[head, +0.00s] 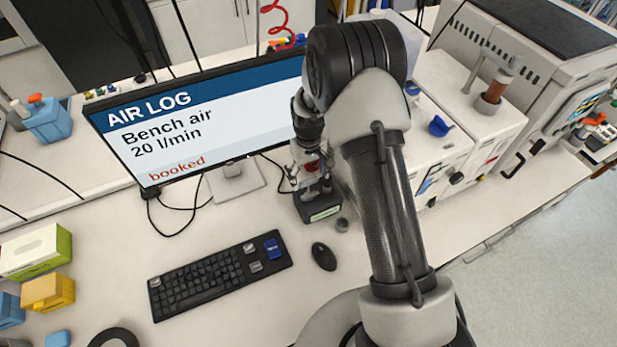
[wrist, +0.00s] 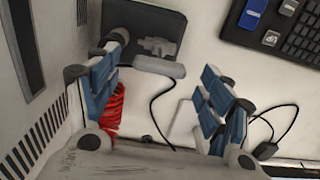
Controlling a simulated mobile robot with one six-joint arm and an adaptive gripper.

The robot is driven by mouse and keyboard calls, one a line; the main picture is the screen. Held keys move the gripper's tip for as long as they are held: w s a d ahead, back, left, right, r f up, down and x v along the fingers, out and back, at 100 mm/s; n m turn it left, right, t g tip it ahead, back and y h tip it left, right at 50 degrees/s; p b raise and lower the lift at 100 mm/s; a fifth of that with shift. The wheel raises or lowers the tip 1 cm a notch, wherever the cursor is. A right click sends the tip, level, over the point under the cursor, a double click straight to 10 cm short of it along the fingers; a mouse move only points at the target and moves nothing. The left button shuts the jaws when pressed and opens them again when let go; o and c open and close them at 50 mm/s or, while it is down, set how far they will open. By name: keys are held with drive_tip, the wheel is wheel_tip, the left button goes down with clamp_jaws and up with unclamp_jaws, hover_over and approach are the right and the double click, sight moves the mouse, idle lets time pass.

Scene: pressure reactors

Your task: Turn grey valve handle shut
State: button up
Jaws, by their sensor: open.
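The grey valve handle (wrist: 160,66) shows in the wrist view as a pale, rounded bar. It lies crosswise near the fingertips, beside a grey valve body (wrist: 157,46) on a dark base (wrist: 165,20). My gripper (wrist: 165,58) is open. Its left finger is close to the handle's left end; I cannot tell whether they touch. The right finger stands apart from the handle. In the head view my gripper (head: 308,168) points down over the dark base (head: 320,208), which has a green label. There my gripper and arm largely hide the valve and handle.
A monitor (head: 200,120) stands left of my gripper. A keyboard (head: 220,277) and a mouse (head: 323,256) lie in front. White instruments (head: 475,115) stand close on the right. A red coiled hose (wrist: 117,108) shows beside the left finger. Bare bench (head: 265,305) lies in front of the keyboard.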

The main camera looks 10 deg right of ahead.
drive_tip(key=shift+f, duration=0.95)
drive_tip(key=c, duration=1.1)
drive_tip(key=shift+o, duration=0.2)
